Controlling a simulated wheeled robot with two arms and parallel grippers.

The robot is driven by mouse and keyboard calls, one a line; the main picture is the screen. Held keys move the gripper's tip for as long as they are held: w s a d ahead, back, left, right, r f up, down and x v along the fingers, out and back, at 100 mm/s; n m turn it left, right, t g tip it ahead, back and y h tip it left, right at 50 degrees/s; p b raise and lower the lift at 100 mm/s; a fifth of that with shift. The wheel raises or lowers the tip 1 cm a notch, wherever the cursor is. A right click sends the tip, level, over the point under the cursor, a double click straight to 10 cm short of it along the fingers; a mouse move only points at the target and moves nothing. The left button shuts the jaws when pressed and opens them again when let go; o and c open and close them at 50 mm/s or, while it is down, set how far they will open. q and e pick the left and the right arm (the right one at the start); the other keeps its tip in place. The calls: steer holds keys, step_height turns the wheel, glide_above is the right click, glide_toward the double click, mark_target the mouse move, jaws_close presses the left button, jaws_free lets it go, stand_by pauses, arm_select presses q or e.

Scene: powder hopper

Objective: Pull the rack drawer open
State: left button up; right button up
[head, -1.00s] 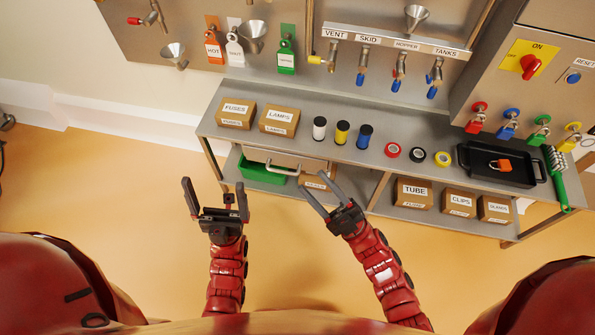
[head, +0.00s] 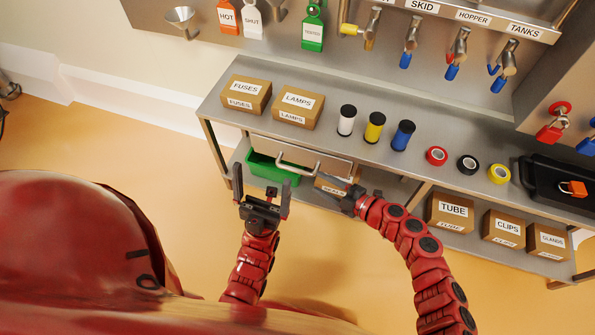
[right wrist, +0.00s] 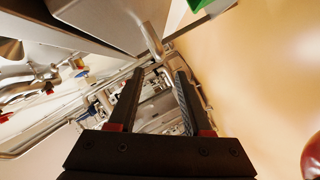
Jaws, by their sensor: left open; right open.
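The rack drawer (head: 325,157) has a pale metal front just under the bench top, with a bar handle (head: 298,168) across it. It looks closed. In the right wrist view the handle (right wrist: 152,40) lies just beyond the fingertips, not clearly between them. My right gripper (head: 332,184) is open and empty at the right end of the handle, its fingers pointing left; its two fingers (right wrist: 159,72) are spread in the wrist view. My left gripper (head: 262,182) is open and empty, pointing up, in front of the green bin and left of the handle.
A green bin (head: 262,168) sits on the lower shelf, behind my left gripper. A carton (head: 326,188) is partly hidden by my right gripper. Boxes, spools and tape rolls stand on the bench top (head: 335,155). More cartons (head: 452,211) fill the shelf at right.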

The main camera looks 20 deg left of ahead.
mark_target(303, 174)
steer(key=b+x, duration=0.2)
steer(key=x, duration=0.8)
steer(key=shift+a, duration=0.1)
jaws_close()
stand_by(1.0)
